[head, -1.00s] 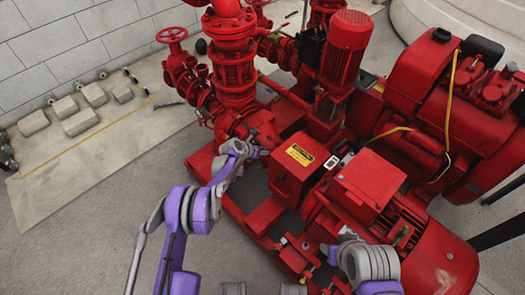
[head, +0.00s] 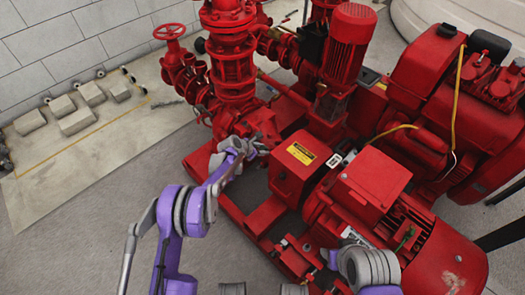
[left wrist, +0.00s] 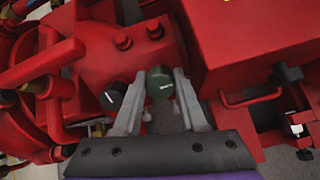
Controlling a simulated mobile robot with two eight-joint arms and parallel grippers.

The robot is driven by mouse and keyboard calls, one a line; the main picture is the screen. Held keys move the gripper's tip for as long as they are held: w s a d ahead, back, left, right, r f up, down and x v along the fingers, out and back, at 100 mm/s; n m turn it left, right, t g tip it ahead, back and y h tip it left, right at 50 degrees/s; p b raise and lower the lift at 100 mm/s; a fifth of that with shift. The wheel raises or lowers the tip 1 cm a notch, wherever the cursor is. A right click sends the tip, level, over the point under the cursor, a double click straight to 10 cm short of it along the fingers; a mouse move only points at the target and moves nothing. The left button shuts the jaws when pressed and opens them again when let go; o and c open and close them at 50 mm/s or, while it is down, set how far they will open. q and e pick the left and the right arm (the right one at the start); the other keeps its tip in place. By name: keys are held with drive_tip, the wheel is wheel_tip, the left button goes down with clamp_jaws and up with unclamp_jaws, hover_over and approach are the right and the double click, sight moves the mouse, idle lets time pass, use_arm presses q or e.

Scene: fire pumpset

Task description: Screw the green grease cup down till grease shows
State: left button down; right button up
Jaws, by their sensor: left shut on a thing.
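The green grease cup (left wrist: 159,84) shows in the left wrist view as a dark green knob with a white mark, on the red pump body (left wrist: 140,58). My left gripper (left wrist: 158,92) has one finger on each side of the cup and is shut on it. In the head view my left gripper (head: 252,150) reaches the pump just left of the red guard box, and the cup is too small to tell there. My right arm (head: 370,268) shows at the bottom right of the head view; its fingers are not clear. No grease can be made out.
A black knob (left wrist: 113,95) with a white mark sits close left of the cup. A red guard box (head: 298,168) with a yellow label stands right of my left gripper. The motor (head: 370,190) lies further right. Grey floor (head: 90,235) is clear at left.

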use_arm(q)
drive_tip(key=m+b, duration=0.1)
drive_tip(key=m, duration=0.2)
drive_tip(key=shift+m, duration=0.4)
drive_tip(key=m+b, duration=0.1)
drive_tip(key=m, duration=0.3)
drive_tip(key=shift+s, duration=0.1)
drive_tip(key=shift+b, duration=0.3)
drive_tip(key=shift+c, duration=2.3)
unclamp_jaws()
drive_tip(key=p+v, duration=0.2)
drive_tip(key=v, duration=0.8)
drive_tip(key=shift+s+a+r, duration=0.2)
drive_tip(key=shift+r, duration=0.1)
